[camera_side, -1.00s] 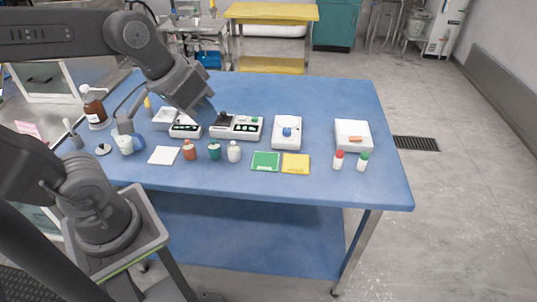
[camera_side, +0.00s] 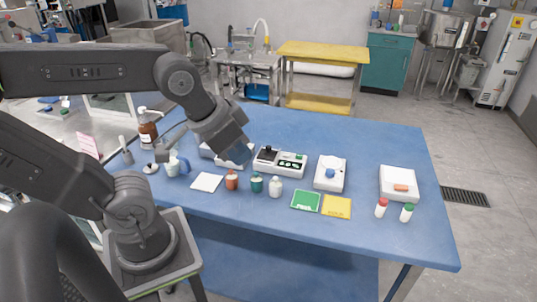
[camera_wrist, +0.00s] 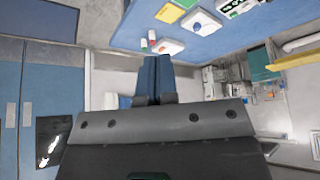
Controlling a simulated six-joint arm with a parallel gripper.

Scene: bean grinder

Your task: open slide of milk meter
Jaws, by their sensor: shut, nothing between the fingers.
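My gripper (camera_side: 243,153) hangs over the left part of the blue table, its blue fingers shut and empty. The shut fingers show in the wrist view (camera_wrist: 153,78). It partly hides a low white device (camera_side: 208,151) at the left. To its right is a white console (camera_side: 280,161) with black and green parts on top. Farther right stands a white device with a blue knob (camera_side: 330,173). I cannot tell for sure which of these is the milk meter, and no slide can be made out.
A white box with an orange piece (camera_side: 399,182) stands at the right. The back right of the table is bare.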

